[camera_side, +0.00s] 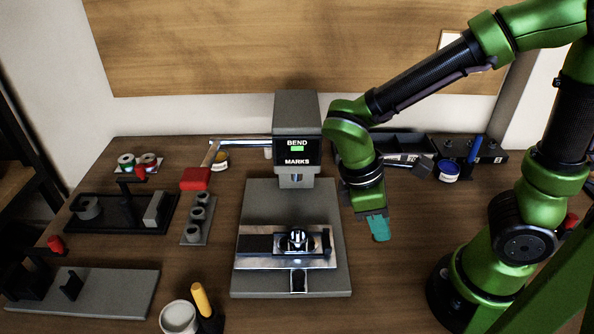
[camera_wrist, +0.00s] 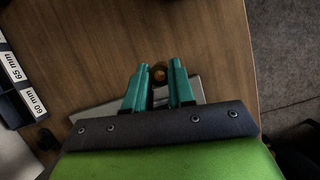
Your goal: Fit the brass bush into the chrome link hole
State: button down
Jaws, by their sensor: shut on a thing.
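My gripper (camera_side: 380,230) hangs in the air to the right of the press, with its teal fingers pointing down. The chrome link (camera_side: 297,240) appears as a shiny part in the fixture on the press bed, below the ram. Its hole is too small to make out clearly. The gripper is apart from it.
The grey press (camera_side: 297,115) stands at the middle back, its ram above the fixture (camera_side: 258,245). Dark bins (camera_side: 385,148) and a blue-lidded jar (camera_side: 447,170) stand behind my gripper. Grey stands and fixtures (camera_side: 85,292) fill the left side. Table right of the press bed is clear.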

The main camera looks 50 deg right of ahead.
jog(key=n, duration=0.1)
send_near(305, 241)
jog(key=shift+s+d+f+n+h, duration=0.15)
jog(key=shift+s+d+f+n, duration=0.1)
jog(key=shift+s, duration=0.15)
jog(key=shift+s+d+f+n+h, duration=0.15)
jog(key=shift+s+d+f, duration=0.05)
jog(key=shift+s, duration=0.2)
jog(key=shift+f, duration=1.75)
jog(key=shift+f, duration=0.1)
